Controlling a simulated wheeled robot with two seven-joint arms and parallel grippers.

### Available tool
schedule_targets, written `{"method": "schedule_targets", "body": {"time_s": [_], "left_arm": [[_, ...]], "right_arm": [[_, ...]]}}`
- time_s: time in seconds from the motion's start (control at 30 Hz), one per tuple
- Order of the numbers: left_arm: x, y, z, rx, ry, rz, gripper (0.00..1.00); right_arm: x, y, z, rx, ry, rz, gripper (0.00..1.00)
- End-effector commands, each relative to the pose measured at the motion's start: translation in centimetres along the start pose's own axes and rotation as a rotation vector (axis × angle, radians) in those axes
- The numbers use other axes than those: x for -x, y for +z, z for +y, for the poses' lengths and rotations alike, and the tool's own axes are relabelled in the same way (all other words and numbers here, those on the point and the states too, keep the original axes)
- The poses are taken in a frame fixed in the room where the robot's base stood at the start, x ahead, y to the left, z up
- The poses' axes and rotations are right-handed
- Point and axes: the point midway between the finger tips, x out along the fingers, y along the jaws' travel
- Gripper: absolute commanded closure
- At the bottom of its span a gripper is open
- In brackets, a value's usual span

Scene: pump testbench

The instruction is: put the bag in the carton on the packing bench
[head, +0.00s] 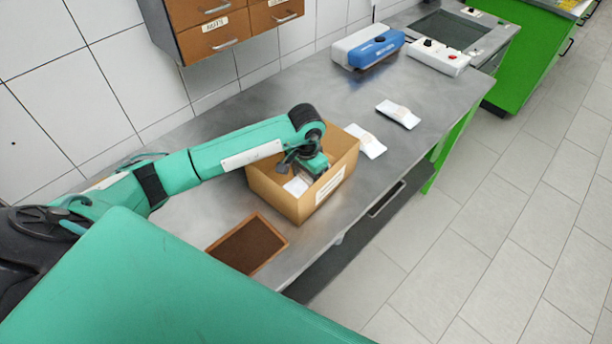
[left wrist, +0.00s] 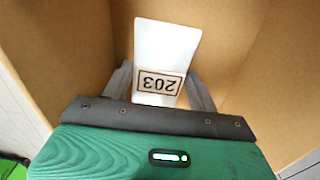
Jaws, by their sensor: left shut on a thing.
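The open brown carton (head: 275,192) stands on the grey packing bench, with a white label on its front. My left gripper (head: 300,172) reaches down inside the carton's walls. It is shut on a white bag (head: 296,186). In the left wrist view, the bag (left wrist: 167,45) sits between the two fingers (left wrist: 160,85), with a label reading 203 upside down. Carton cardboard surrounds it there. I cannot tell whether the bag touches the carton floor. My right gripper is not in view.
Two white bags (head: 368,143) (head: 398,114) lie on the bench right of the carton. A brown tray (head: 252,240) lies in front of it. A blue and white device (head: 368,46) and a white box with buttons (head: 438,57) stand farther back. Drawers (head: 235,25) hang on the wall.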

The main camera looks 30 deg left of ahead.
Motion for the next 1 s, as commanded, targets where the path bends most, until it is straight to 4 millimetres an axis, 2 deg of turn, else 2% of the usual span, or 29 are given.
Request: {"method": "schedule_targets", "body": {"time_s": [0.1,0.47,0.5,0.57,0.6,1.0], "left_arm": [[-1.1,0.0,0.0,0.000,0.001,0.000,0.73],[-1.5,0.0,0.0,-0.001,-0.001,0.001,0.73],[-1.4,0.0,0.0,-0.001,-0.001,0.000,0.33],[-1.4,0.0,0.0,-0.001,0.000,0.000,0.21],[-1.4,0.0,0.0,-0.001,0.000,0.000,0.19],[-0.8,0.0,0.0,-0.001,-0.001,0.001,0.19]], "right_arm": [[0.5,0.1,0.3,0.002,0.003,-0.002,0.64],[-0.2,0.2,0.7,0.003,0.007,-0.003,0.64],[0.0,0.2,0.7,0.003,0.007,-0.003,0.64],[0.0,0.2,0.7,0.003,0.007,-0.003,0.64],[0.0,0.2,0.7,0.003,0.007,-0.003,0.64],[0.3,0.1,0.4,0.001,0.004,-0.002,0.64]]}}
